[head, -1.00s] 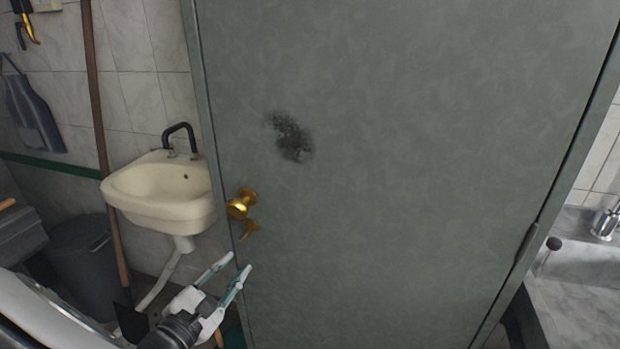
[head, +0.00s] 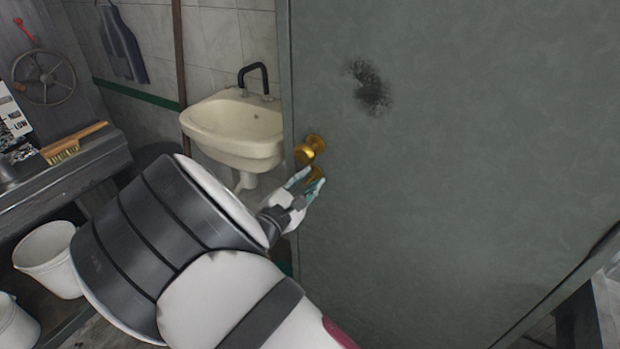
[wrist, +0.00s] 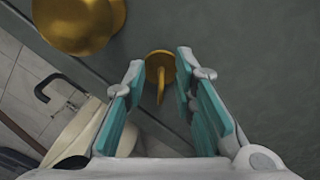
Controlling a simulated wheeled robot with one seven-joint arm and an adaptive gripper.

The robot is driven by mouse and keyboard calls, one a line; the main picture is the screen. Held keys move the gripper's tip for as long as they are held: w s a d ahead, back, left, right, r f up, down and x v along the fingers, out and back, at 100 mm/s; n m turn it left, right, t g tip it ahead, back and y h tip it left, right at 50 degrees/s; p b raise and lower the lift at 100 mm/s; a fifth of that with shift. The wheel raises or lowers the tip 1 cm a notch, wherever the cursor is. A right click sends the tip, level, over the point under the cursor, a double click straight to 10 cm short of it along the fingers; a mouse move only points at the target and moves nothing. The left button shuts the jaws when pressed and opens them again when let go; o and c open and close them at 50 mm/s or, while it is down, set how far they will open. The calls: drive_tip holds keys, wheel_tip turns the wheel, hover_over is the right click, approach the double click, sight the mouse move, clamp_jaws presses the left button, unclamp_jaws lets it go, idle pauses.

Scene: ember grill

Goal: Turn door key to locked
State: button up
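The brass door key (wrist: 160,74) stands out from the grey-green door (head: 460,150), below the round brass knob (head: 309,151). The knob also shows large at the upper left of the wrist view (wrist: 80,22). My gripper (head: 311,178) is at the key, just under the knob. In the wrist view its two teal-padded fingers (wrist: 160,75) are apart, one on each side of the key, with gaps between the key and both pads. In the head view the fingers hide part of the key.
A cream sink (head: 235,128) with a black tap is on the wall left of the door. A dark bench (head: 60,185) with a brush (head: 75,145) and white buckets (head: 48,258) is at the left.

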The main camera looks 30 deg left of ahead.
drive_tip(key=shift+w+d, duration=0.1)
drive_tip(key=shift+w, duration=0.45)
clamp_jaws()
drive_tip(key=shift+m, duration=0.3)
drive_tip(key=m+b, duration=0.4)
drive_tip(key=b, duration=0.1)
drive_tip(key=shift+w+f+m, duration=0.1)
drive_tip(key=shift+f+m, duration=0.25)
drive_tip(key=shift+m, duration=0.05)
drive_tip(key=m+b, duration=0.3)
drive_tip(key=b, duration=0.1)
drive_tip(key=shift+d, duration=0.1)
drive_tip(key=shift+m+b, duration=0.3)
drive_tip(key=shift+b, duration=0.05)
